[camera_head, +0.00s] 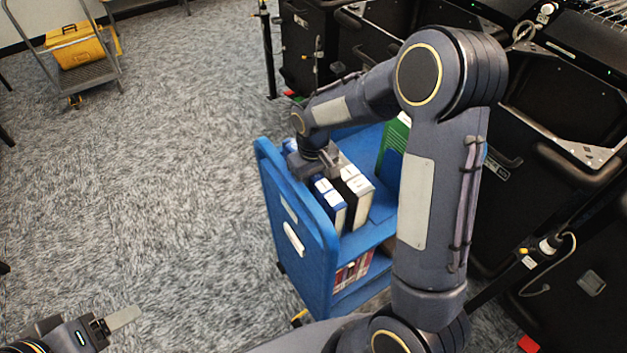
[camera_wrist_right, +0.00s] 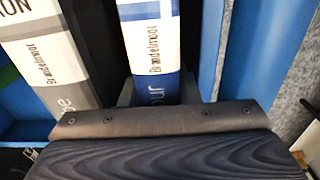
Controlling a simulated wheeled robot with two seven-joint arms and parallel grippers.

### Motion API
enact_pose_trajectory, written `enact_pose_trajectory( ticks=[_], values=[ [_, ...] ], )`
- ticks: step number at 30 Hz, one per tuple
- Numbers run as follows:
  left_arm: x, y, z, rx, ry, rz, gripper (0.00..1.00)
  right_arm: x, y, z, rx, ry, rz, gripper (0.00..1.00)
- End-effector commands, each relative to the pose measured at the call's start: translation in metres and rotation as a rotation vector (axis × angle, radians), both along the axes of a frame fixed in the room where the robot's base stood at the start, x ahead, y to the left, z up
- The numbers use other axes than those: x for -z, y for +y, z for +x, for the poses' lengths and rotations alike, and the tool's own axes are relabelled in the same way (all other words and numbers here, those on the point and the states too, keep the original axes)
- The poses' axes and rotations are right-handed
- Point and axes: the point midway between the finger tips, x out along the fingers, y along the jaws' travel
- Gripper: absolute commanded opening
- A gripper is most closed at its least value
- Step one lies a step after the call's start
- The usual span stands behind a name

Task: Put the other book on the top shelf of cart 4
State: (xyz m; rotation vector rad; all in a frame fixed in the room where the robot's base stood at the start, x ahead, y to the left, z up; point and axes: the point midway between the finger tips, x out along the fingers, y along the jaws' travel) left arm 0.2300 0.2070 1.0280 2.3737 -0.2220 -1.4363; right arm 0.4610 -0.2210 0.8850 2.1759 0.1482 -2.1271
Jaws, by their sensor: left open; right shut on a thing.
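A blue cart (camera_head: 297,237) stands in the middle of the head view; I cannot read a number on it. Its top shelf holds a blue-and-white book (camera_head: 331,203) and, beside it, a black book with a white-and-grey spine (camera_head: 357,187). My right gripper (camera_head: 326,167) reaches down over these books near the cart's left end panel. In the right wrist view it is shut on the blue-and-white book (camera_wrist_right: 152,50), which is upright; the grey-and-white spine (camera_wrist_right: 52,65) stands to its left. My left gripper (camera_head: 118,321) is open and empty, low at the left, only partly in view.
A green book (camera_head: 391,145) stands further back on the cart's top shelf. Red-and-white books (camera_head: 351,271) sit on the lower shelf. Black machinery (camera_head: 570,160) lines the right side. A grey trolley with a yellow case (camera_head: 77,48) stands far left; the carpet between is clear.

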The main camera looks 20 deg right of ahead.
Motion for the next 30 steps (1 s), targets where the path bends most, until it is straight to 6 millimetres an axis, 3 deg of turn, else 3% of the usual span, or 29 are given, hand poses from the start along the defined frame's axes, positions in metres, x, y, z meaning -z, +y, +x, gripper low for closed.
enact_pose_trajectory(
  ticks=[1, 2, 8, 17, 30],
  values=[
    [0.005, 0.0, 0.0, 0.0, 0.0, 0.0, 0.69, 0.015, -0.001, -0.007, -0.003, 0.025, -0.006, 0.0],
    [0.005, 0.0, 0.0, 0.0, 0.0, 0.0, 0.69, 0.015, -0.001, -0.007, -0.003, 0.024, -0.005, 0.3],
    [0.005, 0.0, 0.0, 0.0, 0.0, 0.0, 0.69, 0.015, -0.002, -0.007, -0.001, 0.024, -0.007, 0.54],
    [0.006, 0.0, 0.0, 0.0, 0.0, 0.0, 0.69, 0.01, -0.003, -0.007, 0.0, 0.024, -0.009, 0.54],
    [0.005, 0.0, 0.0, 0.0, 0.0, 0.0, 0.69, -0.067, -0.001, -0.006, 0.002, -0.006, -0.002, 0.54]
  ],
)
